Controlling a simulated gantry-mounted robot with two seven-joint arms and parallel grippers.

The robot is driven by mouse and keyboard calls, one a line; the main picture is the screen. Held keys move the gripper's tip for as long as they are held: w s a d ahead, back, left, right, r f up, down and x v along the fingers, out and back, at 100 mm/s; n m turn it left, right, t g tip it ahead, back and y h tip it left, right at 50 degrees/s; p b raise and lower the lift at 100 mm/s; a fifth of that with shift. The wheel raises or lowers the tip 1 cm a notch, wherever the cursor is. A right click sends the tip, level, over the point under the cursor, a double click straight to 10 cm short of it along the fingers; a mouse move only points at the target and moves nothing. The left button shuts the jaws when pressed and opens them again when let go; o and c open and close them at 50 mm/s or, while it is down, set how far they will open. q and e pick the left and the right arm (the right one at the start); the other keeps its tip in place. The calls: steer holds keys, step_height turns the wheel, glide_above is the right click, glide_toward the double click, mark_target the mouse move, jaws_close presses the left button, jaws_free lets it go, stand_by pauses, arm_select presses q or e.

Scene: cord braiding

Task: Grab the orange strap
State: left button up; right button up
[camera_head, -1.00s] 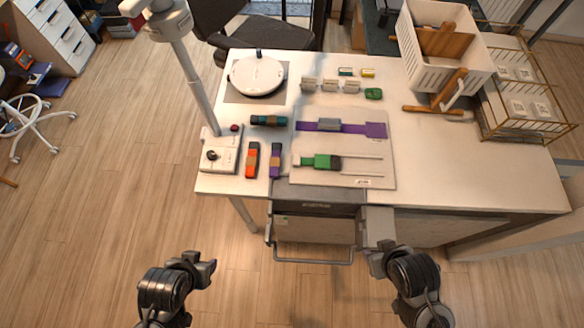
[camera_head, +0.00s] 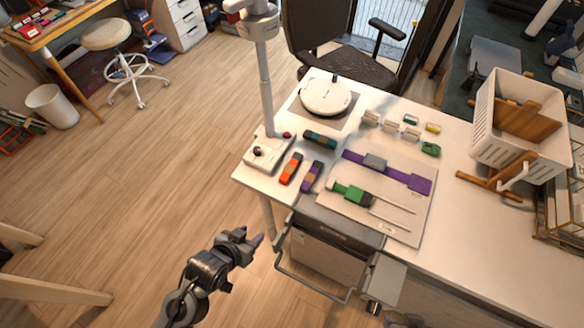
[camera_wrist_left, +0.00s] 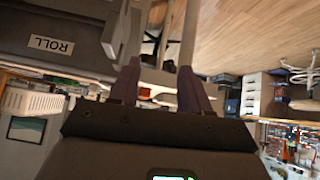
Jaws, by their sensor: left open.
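The orange strap (camera_head: 291,168) is a short, rolled-looking piece with a dark band. It lies on the white table near its left front corner, just left of a purple strap (camera_head: 312,176). My left gripper (camera_head: 258,241) is in front of the table, well short of the orange strap and apart from it. In the left wrist view its two dark purple fingers (camera_wrist_left: 157,78) are spread with nothing between them.
A teal strap (camera_head: 320,139) and a white box with a knob (camera_head: 267,152) lie near the orange strap. A mat (camera_head: 407,226) holds purple and green straps. A drawer with a bar handle (camera_head: 312,283) projects from the table front. A grey post (camera_head: 266,90) rises at the left.

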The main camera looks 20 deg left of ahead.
arm_select(q)
steer(key=w+d+r+t+p, duration=0.1)
steer(key=w+t+p, duration=0.25)
steer(key=w, duration=0.45)
steer(key=t, duration=0.1)
glide_toward(290, 168)
steer(key=shift+w+f+m+h, duration=0.3)
steer(key=shift+w+f+m, duration=0.2)
steer(key=shift+w+f, duration=0.45)
steer(key=shift+r+b+x, duration=0.2)
steer(key=shift+b+x, duration=0.35)
steer(key=shift+x, duration=1.15)
steer(key=shift+r+b+x, duration=0.2)
steer(key=shift+b+x, duration=0.3)
steer(key=shift+x, duration=1.15)
steer(key=shift+w, duration=0.15)
steer(key=c, duration=0.7)
